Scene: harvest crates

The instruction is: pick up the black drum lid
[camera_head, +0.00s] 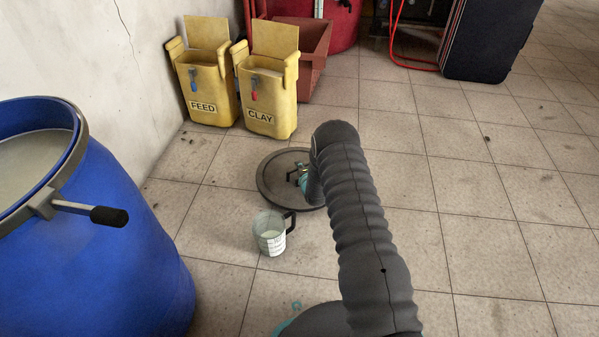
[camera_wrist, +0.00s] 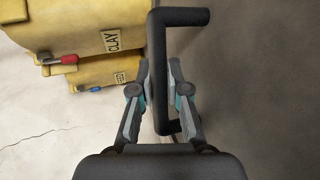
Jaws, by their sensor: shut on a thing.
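The black drum lid (camera_head: 275,186) is a dark round disc with a rim, seen in the head view beyond the measuring jug. In the wrist view its dark grey face (camera_wrist: 260,95) fills the right side. My gripper (camera_head: 300,176) is at the lid's right-hand part, and my arm covers some of its right edge. In the wrist view my gripper (camera_wrist: 160,75) is shut on the lid's black bar handle (camera_wrist: 159,40), with one finger on each side. I cannot tell whether the lid touches the floor.
A measuring jug (camera_head: 270,236) stands on the tiles just in front of the lid. A blue drum (camera_head: 120,265) with a clamp lever is at the left. Yellow FEED (camera_head: 207,88) and CLAY (camera_head: 268,95) bins stand by the wall.

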